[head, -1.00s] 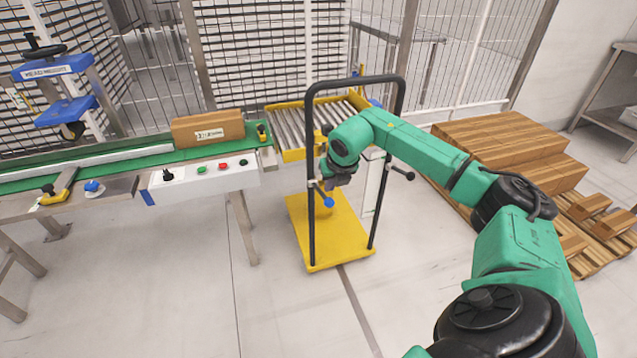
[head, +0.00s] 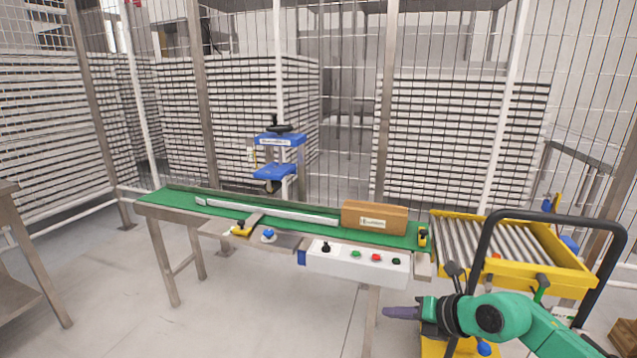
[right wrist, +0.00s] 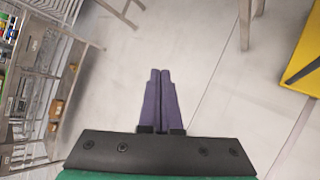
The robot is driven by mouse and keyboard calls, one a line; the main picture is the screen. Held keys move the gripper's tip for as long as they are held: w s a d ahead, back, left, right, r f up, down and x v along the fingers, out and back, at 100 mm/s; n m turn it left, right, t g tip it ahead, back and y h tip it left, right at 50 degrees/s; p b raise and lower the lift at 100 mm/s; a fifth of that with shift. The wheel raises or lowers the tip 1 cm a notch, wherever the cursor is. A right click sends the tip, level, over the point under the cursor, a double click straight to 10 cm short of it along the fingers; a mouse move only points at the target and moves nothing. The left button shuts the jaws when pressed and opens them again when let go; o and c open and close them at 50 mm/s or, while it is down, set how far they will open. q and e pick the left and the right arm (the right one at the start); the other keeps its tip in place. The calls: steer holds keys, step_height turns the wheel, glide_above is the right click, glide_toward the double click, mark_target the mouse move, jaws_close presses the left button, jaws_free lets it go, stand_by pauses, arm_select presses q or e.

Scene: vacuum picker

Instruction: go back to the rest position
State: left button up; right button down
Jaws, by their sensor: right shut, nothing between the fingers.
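My right gripper (head: 402,312) is at the lower right of the head view, in front of the conveyor's control box and beside the yellow cart. Its purple fingers point left. In the right wrist view the two fingers (right wrist: 159,75) lie together, shut, with nothing between them and bare floor beyond. My green right arm comes in from the lower right corner. My left gripper is in neither current view.
A brown carton (head: 374,215) sits on the green conveyor belt (head: 170,197). The white control box (head: 350,262) hangs at its front edge. A yellow roller cart (head: 580,283) with a black handle stands at the right. Open floor (head: 270,320) lies in front.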

steer(key=a+r+m+t+y, duration=0.55)
steer(key=a+r, duration=0.35)
steer(key=r, duration=0.2)
steer(key=d+m+t+h, duration=0.6)
steer(key=d+m+h, duration=0.5)
steer(key=m, duration=0.5)
steer(key=s+d+f+m+g+h, duration=0.2)
steer(key=s+d+f+m+g, duration=0.15)
steer(key=f, duration=0.25)
steer(key=s+d+f+m+g+h, duration=0.2)
steer(key=d+f+m+g, duration=0.15)
steer(key=f, duration=0.35)
steer(key=s+a+f+m+g+y, duration=0.35)
steer(key=s+f+g, duration=0.55)
steer(key=s+f, duration=0.7)
steer(key=s+f+g+p, duration=0.1)
steer(key=s+f+p, duration=0.15)
steer(key=f, duration=0.55)
steer(key=s+f+p, duration=0.2)
steer(key=f+p, duration=0.2)
steer(key=f, duration=0.4)
steer(key=s+d+f+p, duration=0.1)
steer(key=s+f, duration=0.3)
steer(key=s, duration=0.4)
steer(key=s+d+f+g+p, duration=0.1)
steer(key=s+d+f+p, duration=0.1)
steer(key=s+f, duration=0.3)
steer(key=s, duration=0.3)
steer(key=shift+f+h+p, duration=0.15)
steer(key=shift+h+p, duration=0.15)
